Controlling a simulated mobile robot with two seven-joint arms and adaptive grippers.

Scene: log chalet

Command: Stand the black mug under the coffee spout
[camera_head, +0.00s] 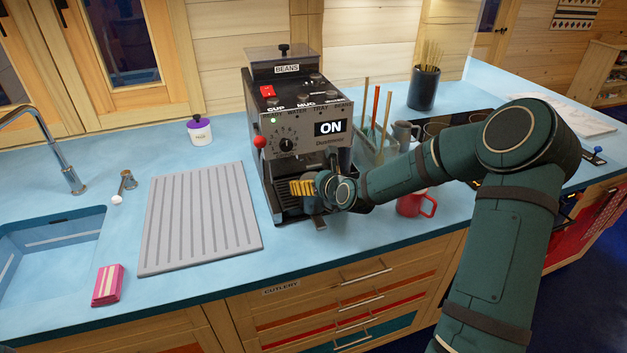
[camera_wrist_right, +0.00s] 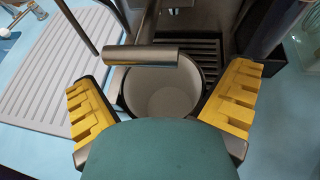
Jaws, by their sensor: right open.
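The coffee machine (camera_head: 300,130) stands at the back of the counter, its display reading ON. My right gripper (camera_head: 302,188) is in front of its lower opening. In the right wrist view the yellow fingers of my right gripper (camera_wrist_right: 163,88) are open on either side of a mug (camera_wrist_right: 165,98) with a dark outside and a pale, empty inside. The mug looks upright, over or at the slotted drip tray (camera_wrist_right: 212,50). A metal cylinder (camera_wrist_right: 140,54) crosses above its far rim. Its base is hidden, and my gripper hides it in the head view. My left gripper is not in view.
A red mug (camera_head: 416,204) stands right of the machine, beneath my right forearm. A grey mug (camera_head: 405,132) is behind.

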